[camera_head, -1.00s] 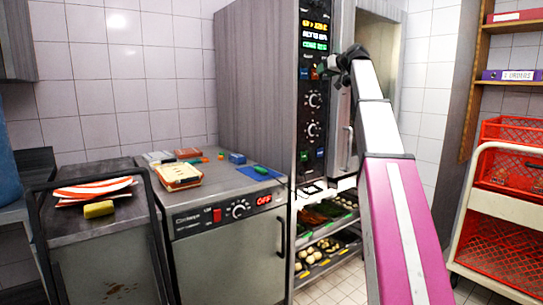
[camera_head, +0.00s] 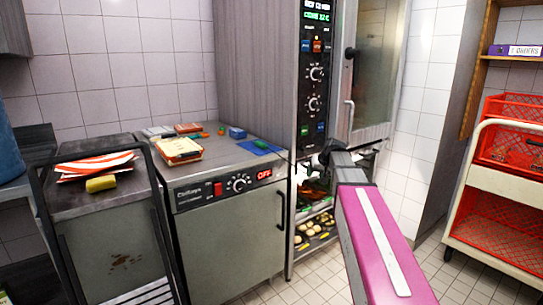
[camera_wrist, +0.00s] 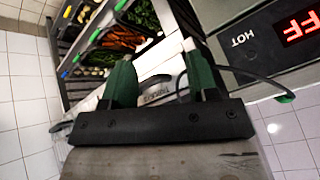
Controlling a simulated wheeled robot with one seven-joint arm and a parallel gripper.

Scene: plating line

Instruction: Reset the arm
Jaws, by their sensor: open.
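My gripper (camera_wrist: 160,76) is open in the wrist view, its two green fingers apart with nothing held between them. In the head view my arm (camera_head: 372,230) reaches up from the lower right. Its dark far end is in front of the oven's lower part, near the shelves of food. The fingers are too small to make out clearly there.
A grey cabinet (camera_head: 240,240) with a red OFF display stands left of the arm, with boxes on top. A tall oven (camera_head: 316,100) stands behind it. Food trays (camera_head: 316,234) sit below. A cart with red crates (camera_head: 500,220) is at right. The tiled floor between is clear.

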